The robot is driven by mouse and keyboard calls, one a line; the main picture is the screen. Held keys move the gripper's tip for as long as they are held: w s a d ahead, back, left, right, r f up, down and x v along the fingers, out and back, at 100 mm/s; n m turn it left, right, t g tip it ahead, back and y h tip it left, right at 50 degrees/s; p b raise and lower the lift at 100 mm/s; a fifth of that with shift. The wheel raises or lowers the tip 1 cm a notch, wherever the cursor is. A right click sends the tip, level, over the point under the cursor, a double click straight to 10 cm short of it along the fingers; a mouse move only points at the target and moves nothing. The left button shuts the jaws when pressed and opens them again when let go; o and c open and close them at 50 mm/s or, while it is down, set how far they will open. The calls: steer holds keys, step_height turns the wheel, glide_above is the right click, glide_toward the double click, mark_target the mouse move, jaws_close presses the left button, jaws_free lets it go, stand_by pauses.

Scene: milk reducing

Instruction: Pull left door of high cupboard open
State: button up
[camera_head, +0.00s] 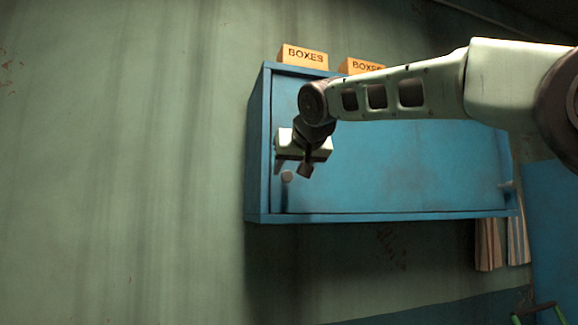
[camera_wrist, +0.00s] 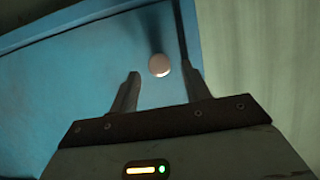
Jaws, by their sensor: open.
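The high cupboard (camera_head: 420,165) is a blue wall cabinet, and its front looks shut. A round pale knob (camera_head: 287,176) sits low at the left end of its front. My gripper (camera_head: 291,167) is in front of the cupboard's left end, close to this knob. In the wrist view, the knob (camera_wrist: 158,65) shows beyond and between the two open fingertips of my gripper (camera_wrist: 160,75). The fingers look empty. I cannot tell whether either finger touches the knob. My arm hides part of the cupboard's upper front.
Two boxes, a left box (camera_head: 303,56) and a right box (camera_head: 360,66), stand on top of the cupboard. Another knob (camera_head: 506,185) is at its right end. The green wall (camera_head: 120,160) to the left is clear.

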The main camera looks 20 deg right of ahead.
steer(key=shift+x, duration=1.2)
jaws_close()
glide_toward(403, 186)
steer(key=x, duration=0.5)
jaws_free()
steer(key=shift+a, duration=0.1)
steer(key=shift+s, duration=0.15)
steer(key=b+v, duration=0.4)
steer(key=v, duration=1.3)
steer(key=shift+b, duration=0.35)
